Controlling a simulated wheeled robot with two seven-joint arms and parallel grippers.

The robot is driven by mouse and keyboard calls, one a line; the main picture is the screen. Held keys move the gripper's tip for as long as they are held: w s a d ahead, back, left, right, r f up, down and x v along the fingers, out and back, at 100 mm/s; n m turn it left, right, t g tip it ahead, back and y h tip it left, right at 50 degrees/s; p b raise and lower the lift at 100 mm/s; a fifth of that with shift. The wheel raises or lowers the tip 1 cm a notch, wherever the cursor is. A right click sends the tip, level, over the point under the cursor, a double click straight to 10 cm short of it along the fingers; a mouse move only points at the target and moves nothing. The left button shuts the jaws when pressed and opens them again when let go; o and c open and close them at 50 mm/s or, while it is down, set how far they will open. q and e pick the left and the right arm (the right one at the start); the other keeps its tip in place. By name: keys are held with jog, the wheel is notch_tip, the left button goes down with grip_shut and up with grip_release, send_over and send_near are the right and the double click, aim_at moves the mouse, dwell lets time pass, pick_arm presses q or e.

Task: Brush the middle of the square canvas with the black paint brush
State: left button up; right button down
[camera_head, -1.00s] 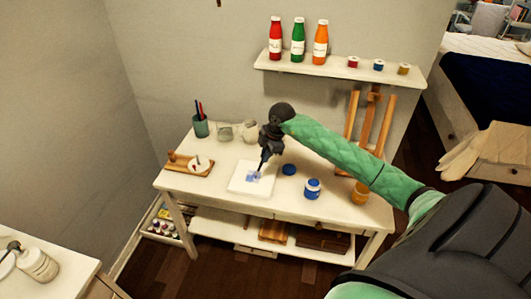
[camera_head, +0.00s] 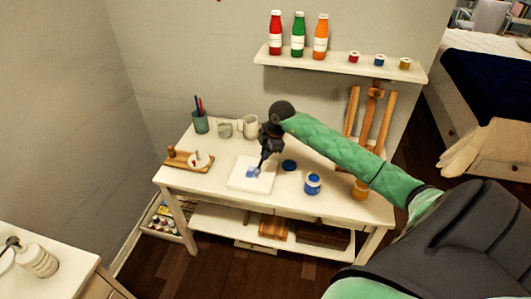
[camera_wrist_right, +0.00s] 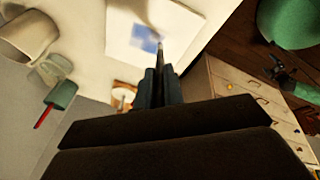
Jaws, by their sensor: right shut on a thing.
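The white square canvas (camera_head: 250,181) lies flat on the table. A blue painted patch (camera_head: 252,172) shows around its middle, and the patch also shows in the right wrist view (camera_wrist_right: 146,38). My right gripper (camera_head: 265,152) is above the canvas and shut on the thin, dark paint brush (camera_head: 261,167), which points down at the blue patch. In the right wrist view the brush (camera_wrist_right: 160,55) reaches out past the fingers toward the patch. I cannot tell whether its tip touches the canvas.
An open blue paint jar (camera_head: 312,184) and a blue lid (camera_head: 289,166) stand right of the canvas. A wooden tray (camera_head: 180,166), a pen cup (camera_head: 200,123) and mugs (camera_head: 249,124) are to the left and back. A wooden easel (camera_head: 372,120) stands at the back right.

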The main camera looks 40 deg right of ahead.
jog(key=shift+f+b, duration=0.3)
jog(key=shift+f, duration=0.35)
dwell(0.5)
jog(key=shift+w+d, duration=0.1)
